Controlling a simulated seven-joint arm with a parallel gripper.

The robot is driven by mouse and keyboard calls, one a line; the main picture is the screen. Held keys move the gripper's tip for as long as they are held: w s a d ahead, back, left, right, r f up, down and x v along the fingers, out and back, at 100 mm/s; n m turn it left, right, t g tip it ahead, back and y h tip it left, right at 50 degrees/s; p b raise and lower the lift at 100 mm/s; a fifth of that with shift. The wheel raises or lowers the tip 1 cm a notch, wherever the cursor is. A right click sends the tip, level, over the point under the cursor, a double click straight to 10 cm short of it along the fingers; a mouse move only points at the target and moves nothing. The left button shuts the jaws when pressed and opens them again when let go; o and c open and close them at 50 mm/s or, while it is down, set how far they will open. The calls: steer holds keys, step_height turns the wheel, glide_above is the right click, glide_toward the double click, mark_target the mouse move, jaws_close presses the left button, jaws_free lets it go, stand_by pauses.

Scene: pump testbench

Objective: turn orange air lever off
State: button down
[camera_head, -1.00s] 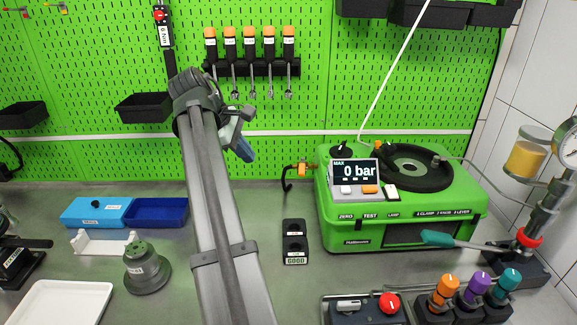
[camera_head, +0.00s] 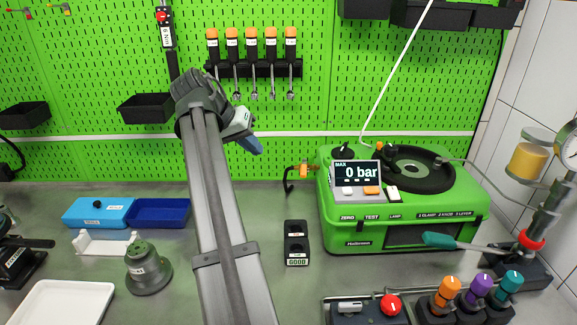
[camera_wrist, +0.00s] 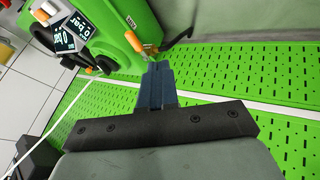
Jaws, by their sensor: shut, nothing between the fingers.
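The orange air lever (camera_head: 305,167) sits on a small fitting at the left side of the green pump tester (camera_head: 334,215), with a black hose hanging from it. In the wrist view the orange lever (camera_wrist: 133,41) shows just beyond and left of my fingertips. My gripper (camera_head: 255,147) has blue fingers, shut and empty. It is in front of the green pegboard, left of the lever and above it in the head view, with a visible gap. In the wrist view my gripper (camera_wrist: 158,68) points toward the fitting; contact cannot be seen there.
The tester's display (camera_head: 357,173) reads 0 bar. A black block marked GOOD (camera_head: 296,243) stands on the bench below the lever. Free space lies between my gripper and the tester.

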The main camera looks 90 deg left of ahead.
mark_target(304, 167)
steer(key=w+a+f, duration=0.2)
steer(key=w+f, duration=0.6)
steer(key=w, duration=0.1)
steer(key=shift+a, duration=0.35)
steer(key=shift+w+d, duration=0.3)
steer(key=shift+w, duration=0.75)
steer(key=shift+a, duration=0.1)
